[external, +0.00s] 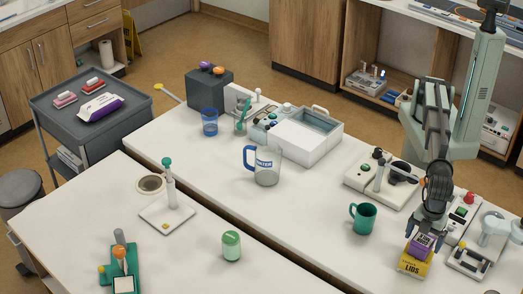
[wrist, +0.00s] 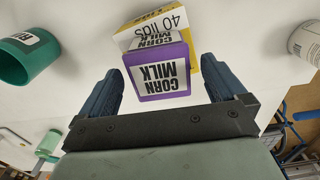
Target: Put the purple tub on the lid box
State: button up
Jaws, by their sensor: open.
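The purple tub (wrist: 160,72), labelled "CORN MILK", appears to rest on the yellow lid box (wrist: 150,22), marked "40 lids". In the external view the tub (external: 421,244) is on top of the lid box (external: 413,265), near the table's right front. My gripper (external: 430,224) is just above the tub, pointing down. In the wrist view my gripper (wrist: 161,66) is open, with one dark finger on each side of the tub and a visible gap at both sides. The tub hides part of the box.
A green mug (external: 363,218) stands left of the box. A device with a red knob (external: 467,205) and a white-and-grey device (external: 468,258) stand close on the right. A clear pitcher (external: 266,168) is farther back. The tabletop left of the mug is clear.

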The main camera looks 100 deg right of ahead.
aim_at(423, 240)
notch_tip(423, 240, up, 11)
dwell(0.4)
jog(key=shift+f, duration=0.1)
dwell(0.3)
